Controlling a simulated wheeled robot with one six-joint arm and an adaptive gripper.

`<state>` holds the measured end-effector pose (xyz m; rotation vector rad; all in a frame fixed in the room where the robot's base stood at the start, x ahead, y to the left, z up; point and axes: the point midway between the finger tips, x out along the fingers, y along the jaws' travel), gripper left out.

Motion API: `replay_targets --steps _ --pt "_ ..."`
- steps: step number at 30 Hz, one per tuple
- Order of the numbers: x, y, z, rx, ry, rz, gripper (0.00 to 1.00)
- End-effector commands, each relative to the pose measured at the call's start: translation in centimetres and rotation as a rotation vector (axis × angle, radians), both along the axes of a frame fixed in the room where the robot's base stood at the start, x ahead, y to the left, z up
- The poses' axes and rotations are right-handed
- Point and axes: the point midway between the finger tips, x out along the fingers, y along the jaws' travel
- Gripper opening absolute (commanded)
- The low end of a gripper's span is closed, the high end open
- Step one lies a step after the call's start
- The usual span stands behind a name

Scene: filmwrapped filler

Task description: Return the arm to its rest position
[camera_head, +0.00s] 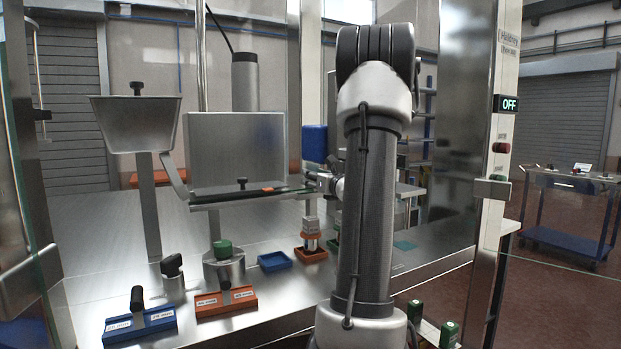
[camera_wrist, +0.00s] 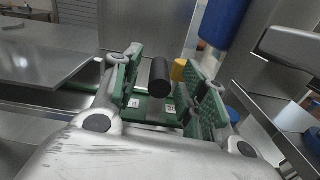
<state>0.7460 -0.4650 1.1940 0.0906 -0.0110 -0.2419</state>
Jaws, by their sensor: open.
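My arm stands upright in the middle of the head view, and it hides most of my gripper. In the wrist view my gripper (camera_wrist: 166,74) is open, with its two green-padded fingers apart. A black cylindrical handle (camera_wrist: 160,76) and a green holder (camera_wrist: 150,106) with white labels show between and beyond the fingers. I cannot tell how far they are from the fingertips, but nothing is clamped.
The steel bench (camera_head: 262,327) carries a blue holder (camera_head: 150,324), an orange holder (camera_head: 238,303), a small blue tray (camera_head: 274,261) and an orange tray (camera_head: 312,256). A hopper (camera_head: 136,124) and steel panel (camera_head: 236,147) rise behind. A steel post with an OFF display (camera_head: 507,104) stands right.

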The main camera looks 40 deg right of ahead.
Motion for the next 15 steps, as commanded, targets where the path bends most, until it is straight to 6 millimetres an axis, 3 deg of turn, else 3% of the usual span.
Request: replay_targets --steps 3,9,15 --pt "-2.9 0.6 0.1 -0.001 0.000 -0.004 0.43" --pt "-6.7 1.5 0.0 0.000 0.000 -0.004 0.43" --pt "-8.4 2.0 0.0 0.001 0.000 -0.001 0.43"
